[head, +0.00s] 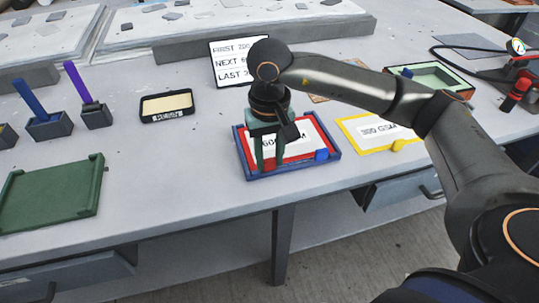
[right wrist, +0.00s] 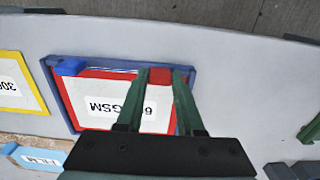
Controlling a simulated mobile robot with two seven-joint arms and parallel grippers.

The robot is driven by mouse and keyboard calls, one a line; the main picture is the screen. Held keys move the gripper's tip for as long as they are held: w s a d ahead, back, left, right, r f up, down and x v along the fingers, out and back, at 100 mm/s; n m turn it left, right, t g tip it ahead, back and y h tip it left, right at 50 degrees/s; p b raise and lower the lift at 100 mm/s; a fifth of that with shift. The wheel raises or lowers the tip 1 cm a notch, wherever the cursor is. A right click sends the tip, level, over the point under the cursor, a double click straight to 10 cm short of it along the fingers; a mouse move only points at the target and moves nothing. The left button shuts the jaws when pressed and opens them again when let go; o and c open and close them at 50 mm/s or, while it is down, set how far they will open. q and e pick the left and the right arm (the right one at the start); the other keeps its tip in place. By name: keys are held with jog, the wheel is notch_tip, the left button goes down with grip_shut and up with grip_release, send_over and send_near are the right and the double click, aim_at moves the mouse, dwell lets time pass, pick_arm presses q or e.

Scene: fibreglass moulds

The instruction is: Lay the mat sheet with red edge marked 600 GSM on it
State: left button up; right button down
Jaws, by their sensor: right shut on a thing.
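The mat sheet with the red edge (head: 296,150), its white label partly hidden in the head view, lies inside a blue tray (head: 240,148) on the table. In the right wrist view the sheet (right wrist: 92,90) shows "GSM" with a figure partly covered by a finger. The sheet appears still within the tray; any lift is too small to tell. My left gripper is not in view.
A green mould-like plate (head: 52,195) lies at the left, with free table between it and the blue tray. A yellow-edged 300 GSM sheet (head: 380,146) lies at the right. Behind are a black tray (head: 152,118), an order card (head: 226,60) and blue and purple-handled tools.

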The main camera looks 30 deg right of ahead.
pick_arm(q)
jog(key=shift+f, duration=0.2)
pick_arm(e)
jog(key=shift+c, duration=2.3)
grip_release()
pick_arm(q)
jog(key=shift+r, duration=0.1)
pick_arm(e)
jog(key=shift+r, duration=0.5)
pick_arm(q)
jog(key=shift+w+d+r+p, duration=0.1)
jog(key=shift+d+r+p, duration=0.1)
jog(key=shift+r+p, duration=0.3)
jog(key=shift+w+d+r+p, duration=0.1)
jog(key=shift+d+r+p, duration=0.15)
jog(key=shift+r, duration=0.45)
pick_arm(e)
notch_tip(320, 180, up, 12)
jog(key=shift+f, duration=0.2)
